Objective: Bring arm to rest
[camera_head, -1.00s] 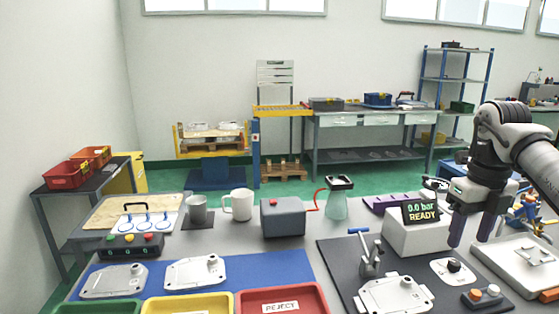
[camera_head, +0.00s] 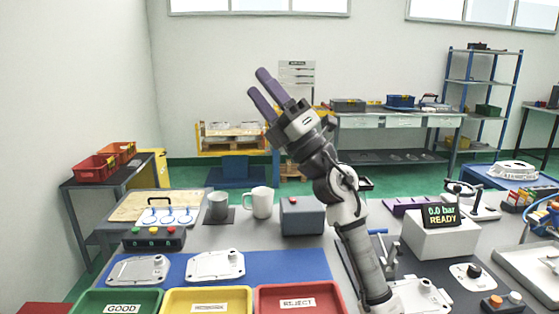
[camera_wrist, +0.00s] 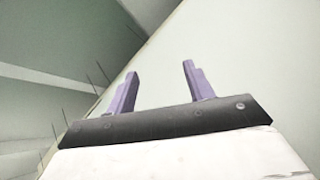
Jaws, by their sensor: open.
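My gripper (camera_head: 264,94) is raised above the middle of the bench in the head view, its two purple fingers pointing up and to the left. The fingers stand apart with nothing between them. In the wrist view my gripper (camera_wrist: 158,82) shows the same two purple fingers spread and empty, against a pale wall and a darker surface. My arm rises from the lower middle and hides part of the bench behind it, including part of a white casting (camera_head: 418,297) at the lower right.
Two castings (camera_head: 138,270) (camera_head: 215,266) lie on a blue mat. Green (camera_head: 92,299), yellow (camera_head: 180,295) and red (camera_head: 268,293) trays stand at the front. The air around my gripper is clear.

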